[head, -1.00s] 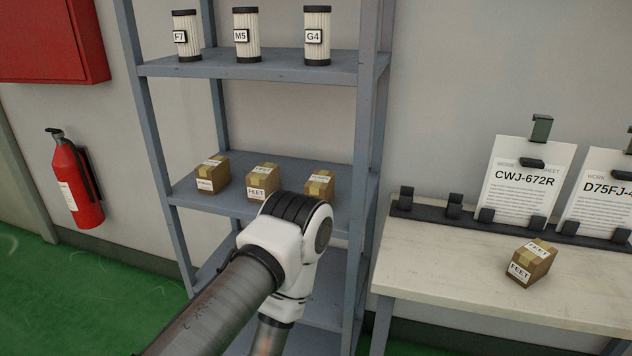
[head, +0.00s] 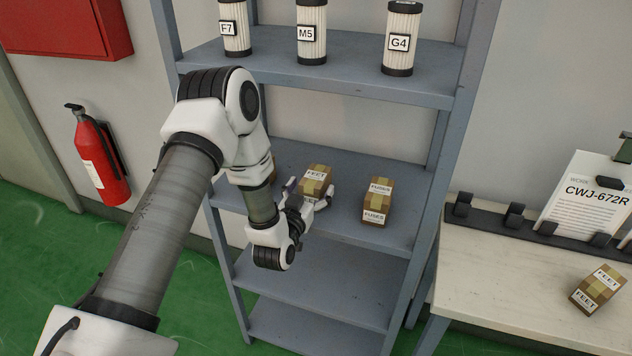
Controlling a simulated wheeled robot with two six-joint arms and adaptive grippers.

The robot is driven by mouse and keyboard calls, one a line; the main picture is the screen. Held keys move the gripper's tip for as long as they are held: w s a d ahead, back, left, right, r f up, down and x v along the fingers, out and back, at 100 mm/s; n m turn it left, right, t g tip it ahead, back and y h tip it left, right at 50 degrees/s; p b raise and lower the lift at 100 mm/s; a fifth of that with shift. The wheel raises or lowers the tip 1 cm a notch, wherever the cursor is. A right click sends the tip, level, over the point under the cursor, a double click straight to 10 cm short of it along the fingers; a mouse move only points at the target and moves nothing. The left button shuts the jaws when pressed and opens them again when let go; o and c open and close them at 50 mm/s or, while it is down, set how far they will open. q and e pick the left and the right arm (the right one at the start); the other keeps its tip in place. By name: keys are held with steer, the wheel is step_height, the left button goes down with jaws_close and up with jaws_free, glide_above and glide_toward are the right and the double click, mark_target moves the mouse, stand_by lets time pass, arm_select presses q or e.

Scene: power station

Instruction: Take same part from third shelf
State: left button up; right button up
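A small cardboard box labelled FEET (head: 317,177) stands on the shelf (head: 345,227) below the filters. My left gripper (head: 308,192) is at the front of this box, with its fingers spread apart at the box's near side. I cannot tell whether the fingers touch it. A box labelled FUSES (head: 377,200) stands to its right on the same shelf. A third box (head: 273,168) is mostly hidden behind my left arm. Another FEET box (head: 597,290) sits on the workbench at right. My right gripper is not in view.
Filters F7 (head: 234,30), M5 (head: 311,32) and G4 (head: 401,42) stand on the shelf above. Rack posts flank the shelves, and the lower shelves look empty. The workbench (head: 500,275) holds a worksheet stand (head: 585,205). A fire extinguisher (head: 101,160) hangs at left.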

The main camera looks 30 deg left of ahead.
arm_select(q)
steer(key=x, duration=0.3)
steer(key=shift+w+d, duration=0.1)
steer(key=c, duration=1.5)
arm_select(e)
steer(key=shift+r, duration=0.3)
